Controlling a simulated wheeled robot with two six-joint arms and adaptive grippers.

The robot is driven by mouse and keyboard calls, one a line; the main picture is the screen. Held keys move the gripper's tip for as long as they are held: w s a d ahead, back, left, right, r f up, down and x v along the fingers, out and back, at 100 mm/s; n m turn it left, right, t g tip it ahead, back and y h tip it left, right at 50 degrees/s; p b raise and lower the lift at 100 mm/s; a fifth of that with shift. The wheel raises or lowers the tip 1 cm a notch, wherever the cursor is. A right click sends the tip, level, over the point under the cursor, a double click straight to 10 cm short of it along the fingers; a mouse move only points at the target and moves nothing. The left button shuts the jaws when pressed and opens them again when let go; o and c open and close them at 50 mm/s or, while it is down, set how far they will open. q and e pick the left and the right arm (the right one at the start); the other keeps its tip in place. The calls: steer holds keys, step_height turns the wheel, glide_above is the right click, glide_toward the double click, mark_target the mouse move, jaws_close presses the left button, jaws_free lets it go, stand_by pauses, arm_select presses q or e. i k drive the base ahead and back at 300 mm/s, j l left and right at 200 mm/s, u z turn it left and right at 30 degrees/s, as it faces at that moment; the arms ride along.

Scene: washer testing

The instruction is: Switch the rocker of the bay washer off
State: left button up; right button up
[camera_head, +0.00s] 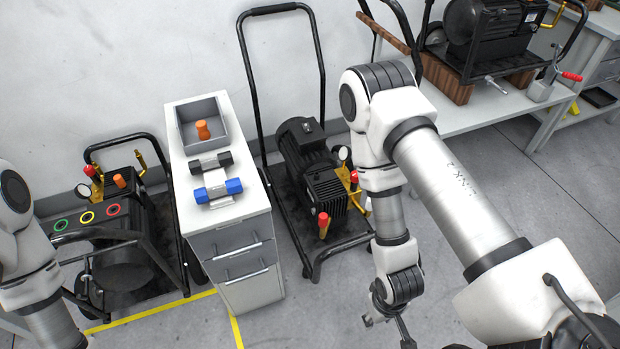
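A black pressure washer (125,262) on a tubular frame stands at the left, beside yellow floor tape. It has a panel with green, yellow and red rings, an orange knob and red-tipped brass levers. A second black washer (312,165) stands on a wheeled cart in the middle. I cannot tell for sure which one is the bay washer, and no rocker can be made out on either. My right gripper (387,328) hangs low, to the right of the middle cart, apart from it, with its fingers spread and nothing visible between them. My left gripper is out of view; only its arm shows.
A white drawer cabinet (247,233) stands between the washers. It carries a grey bin (187,124) with an orange part, and blue and black cylindrical parts. A bench (480,112) with another machine is at upper right. Grey floor is open at right.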

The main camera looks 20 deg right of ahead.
mark_target(305, 127)
steer(key=i+l, duration=0.15)
steer(key=i, duration=0.2)
steer(key=i+l, duration=0.15)
steer(key=i, duration=0.25)
steer(key=i+l+u, duration=0.1)
steer(key=i, duration=0.25)
